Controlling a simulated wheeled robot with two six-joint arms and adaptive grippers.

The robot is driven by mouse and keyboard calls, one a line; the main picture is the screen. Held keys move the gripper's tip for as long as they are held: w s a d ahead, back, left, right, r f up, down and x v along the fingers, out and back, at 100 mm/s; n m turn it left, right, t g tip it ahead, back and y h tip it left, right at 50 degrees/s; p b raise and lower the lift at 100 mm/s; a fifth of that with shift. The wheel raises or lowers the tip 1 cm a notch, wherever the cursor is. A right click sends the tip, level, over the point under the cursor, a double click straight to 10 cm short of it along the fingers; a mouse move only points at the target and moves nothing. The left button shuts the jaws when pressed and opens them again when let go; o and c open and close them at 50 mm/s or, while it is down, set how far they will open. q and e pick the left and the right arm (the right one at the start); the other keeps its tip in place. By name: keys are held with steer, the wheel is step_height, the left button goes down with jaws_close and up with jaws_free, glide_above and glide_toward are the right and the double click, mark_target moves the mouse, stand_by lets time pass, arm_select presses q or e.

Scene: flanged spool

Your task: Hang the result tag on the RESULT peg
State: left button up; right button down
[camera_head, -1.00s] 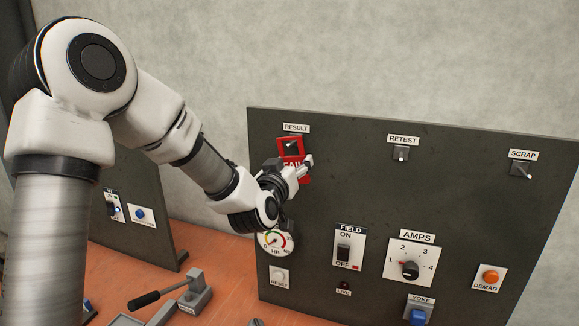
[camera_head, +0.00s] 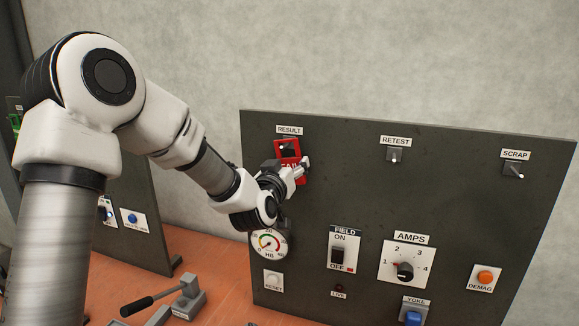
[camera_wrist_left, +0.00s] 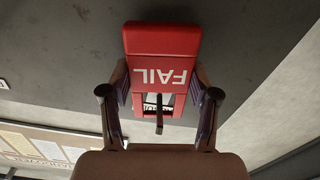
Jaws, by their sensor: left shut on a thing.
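The red result tag (camera_head: 287,150), lettered FAIL, is at the RESULT peg on the dark panel, just below the RESULT label (camera_head: 289,130). My left gripper (camera_head: 298,168) is shut on the tag and partly covers its lower part. In the left wrist view the tag (camera_wrist_left: 160,48) appears upside down between the two fingers (camera_wrist_left: 160,82). The dark RESULT peg (camera_wrist_left: 159,115) shows at the tag's window and appears to stick out through it. Whether the tag's weight rests on the peg I cannot tell. My right gripper is not in view.
The RETEST peg (camera_head: 394,156) and SCRAP peg (camera_head: 515,171) are empty on the same panel (camera_head: 340,190). A gauge (camera_head: 269,243) sits below my gripper, with switches, a dial and buttons lower down. A lever device (camera_head: 187,298) stands on the orange bench (camera_head: 215,272).

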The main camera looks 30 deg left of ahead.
arm_select(q)
steer(key=o, duration=1.1)
steer(key=shift+s, duration=0.1)
